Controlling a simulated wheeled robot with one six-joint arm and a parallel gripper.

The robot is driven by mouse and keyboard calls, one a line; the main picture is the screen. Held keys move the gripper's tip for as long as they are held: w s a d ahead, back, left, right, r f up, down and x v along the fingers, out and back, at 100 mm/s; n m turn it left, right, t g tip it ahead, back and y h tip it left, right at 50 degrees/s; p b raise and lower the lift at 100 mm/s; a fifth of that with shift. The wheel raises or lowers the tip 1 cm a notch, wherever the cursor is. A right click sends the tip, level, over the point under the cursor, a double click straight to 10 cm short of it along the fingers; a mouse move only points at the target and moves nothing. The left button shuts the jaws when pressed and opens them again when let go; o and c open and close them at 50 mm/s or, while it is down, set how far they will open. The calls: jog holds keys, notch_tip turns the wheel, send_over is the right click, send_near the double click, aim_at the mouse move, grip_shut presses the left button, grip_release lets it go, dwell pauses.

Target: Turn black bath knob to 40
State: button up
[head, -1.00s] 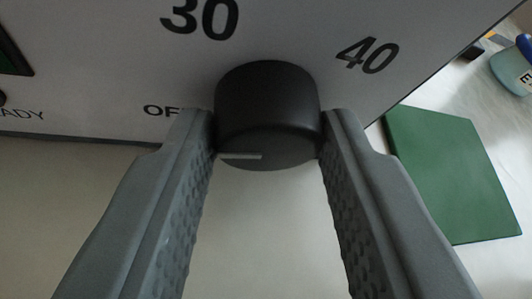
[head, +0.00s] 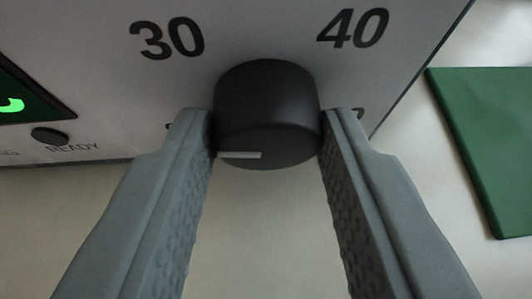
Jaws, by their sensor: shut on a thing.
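The black knob (head: 267,105) stands out from a pale panel (head: 260,25) in the middle of the head view. My gripper (head: 268,135) is shut on it, one finger on each side. A short pale mark on the knob's front face points left in the picture, toward the left finger. The printed 40 (head: 352,28) is above and right of the knob. The printed 30 (head: 165,38) is above and left. Labels beside both fingers are mostly hidden by them.
At the left, a dark green display (head: 25,90) shows part of a bright green sign. A small dark button (head: 50,136) sits below it, above the word READY. A green board (head: 490,140) lies right of the panel. The pale surface below the panel is clear.

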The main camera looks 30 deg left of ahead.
dwell(0.3)
jog(key=o, duration=1)
jog(key=shift+c, duration=0.2)
jog(key=v, duration=1.7)
jog(key=shift+d, duration=0.2)
jog(key=shift+s, duration=0.1)
